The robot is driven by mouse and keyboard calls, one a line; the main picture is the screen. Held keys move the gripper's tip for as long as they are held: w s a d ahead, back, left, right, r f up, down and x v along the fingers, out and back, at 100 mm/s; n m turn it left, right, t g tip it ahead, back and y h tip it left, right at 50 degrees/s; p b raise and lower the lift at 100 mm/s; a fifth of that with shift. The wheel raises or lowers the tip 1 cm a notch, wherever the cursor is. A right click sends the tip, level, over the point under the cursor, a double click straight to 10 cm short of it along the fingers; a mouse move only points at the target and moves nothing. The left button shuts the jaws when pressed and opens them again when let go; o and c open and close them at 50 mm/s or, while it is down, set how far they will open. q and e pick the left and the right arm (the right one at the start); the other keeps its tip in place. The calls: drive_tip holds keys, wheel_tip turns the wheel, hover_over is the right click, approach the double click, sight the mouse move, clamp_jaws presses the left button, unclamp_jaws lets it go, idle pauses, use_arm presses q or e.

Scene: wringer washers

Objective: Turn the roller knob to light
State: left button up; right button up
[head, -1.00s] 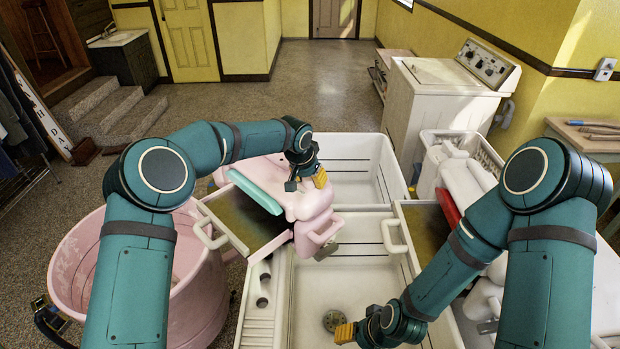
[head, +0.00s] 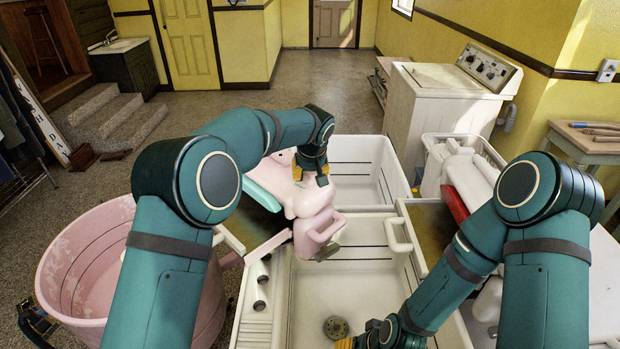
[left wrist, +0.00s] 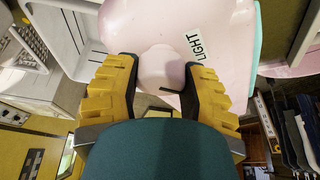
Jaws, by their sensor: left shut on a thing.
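The pink wringer head (head: 312,222) stands over the left side of the sink. Its top shows in the left wrist view as a pale pink housing (left wrist: 225,30) with a "LIGHT" label (left wrist: 196,46). My left gripper (left wrist: 160,88) has its yellow fingers on either side of a round pink knob (left wrist: 160,72) and is shut on it; in the head view the arm hides most of this gripper (head: 312,178). The knob's pointer or marking cannot be made out. My right gripper (head: 346,343) is low over the sink, mostly cut off by the frame's bottom edge.
A pink tub (head: 85,275) stands at the left. The white double sink (head: 365,290) fills the middle, with a second wringer's white parts (head: 475,180) behind my right arm. A white washer (head: 432,110) stands behind. The floor beyond is clear.

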use_arm(q)
drive_tip(key=n+y, duration=0.1)
drive_tip(key=n, duration=0.1)
drive_tip(key=shift+f+n, duration=0.1)
drive_tip(key=shift+n, duration=0.3)
drive_tip(key=shift+n+g+y, duration=0.3)
drive_tip(key=shift+n+y, duration=0.1)
drive_tip(key=shift+n, duration=0.5)
drive_tip(key=n+g+y+p, duration=0.1)
drive_tip(key=n+p, duration=0.1)
drive_tip(key=n, duration=0.1)
drive_tip(key=shift+n+g+p, duration=0.4)
drive_tip(key=shift+n+p, duration=0.8)
drive_tip(key=shift+n, duration=0.3)
drive_tip(key=shift+s, duration=0.1)
drive_tip(key=o, duration=1.2)
drive_tip(key=shift+y, duration=0.3)
